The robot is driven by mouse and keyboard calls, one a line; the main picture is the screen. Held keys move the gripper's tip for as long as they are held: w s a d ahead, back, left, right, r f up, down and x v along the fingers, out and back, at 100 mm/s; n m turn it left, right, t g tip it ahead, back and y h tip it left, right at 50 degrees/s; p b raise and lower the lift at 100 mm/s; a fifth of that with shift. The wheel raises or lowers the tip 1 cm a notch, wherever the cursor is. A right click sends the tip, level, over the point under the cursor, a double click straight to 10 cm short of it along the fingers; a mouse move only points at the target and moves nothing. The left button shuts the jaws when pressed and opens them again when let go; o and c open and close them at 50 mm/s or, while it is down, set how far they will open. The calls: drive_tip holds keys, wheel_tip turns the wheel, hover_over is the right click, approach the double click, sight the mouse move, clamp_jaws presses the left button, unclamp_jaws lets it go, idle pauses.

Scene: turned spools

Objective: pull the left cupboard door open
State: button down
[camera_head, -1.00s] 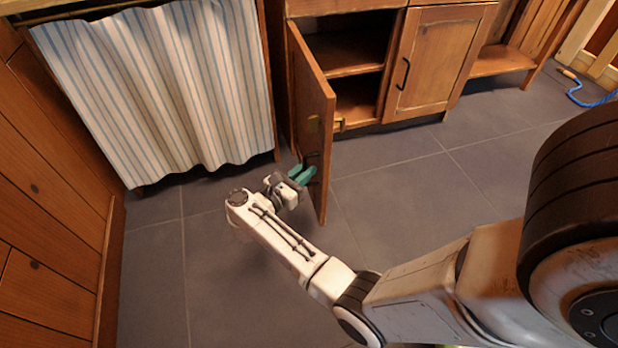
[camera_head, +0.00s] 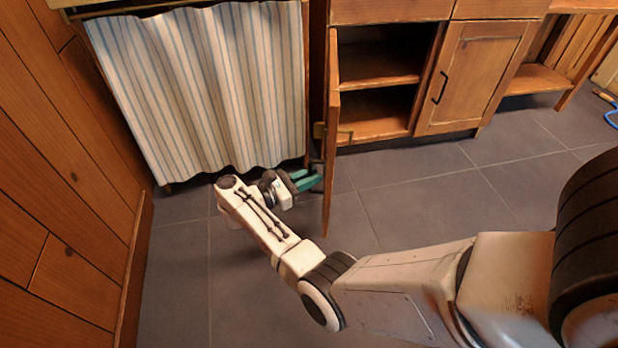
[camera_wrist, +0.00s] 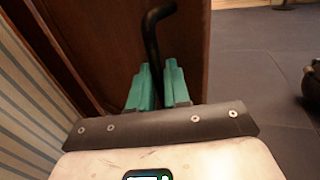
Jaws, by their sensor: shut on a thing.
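The left cupboard door (camera_head: 333,120) stands swung wide open, seen nearly edge-on in the head view. The cupboard (camera_head: 375,95) behind it shows a shelf and an empty-looking inside. My gripper (camera_head: 316,177) is at the outer face of the door, low down, with its green fingers shut on the dark door handle (camera_wrist: 155,35). In the wrist view the handle rises from between the two green fingers, and the brown door face (camera_wrist: 110,40) fills the space behind. The part of the handle between the fingers is hidden.
A striped curtain (camera_head: 205,90) hangs close to the left of the door and my gripper. The right cupboard door (camera_head: 470,75) is shut. Wooden drawers (camera_head: 60,190) stand at the far left. Grey tiled floor (camera_head: 410,205) is free to the right of the door.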

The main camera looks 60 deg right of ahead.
drive_tip(key=shift+d+r, duration=0.1)
drive_tip(key=shift+d, duration=0.15)
drive_tip(key=c, duration=1.3)
unclamp_jaws()
drive_tip(key=shift+d, duration=0.15)
drive_tip(key=shift+a, duration=0.2)
drive_tip(key=v, duration=1)
drive_tip(key=shift+w+a, duration=0.2)
drive_tip(key=shift+a, duration=0.1)
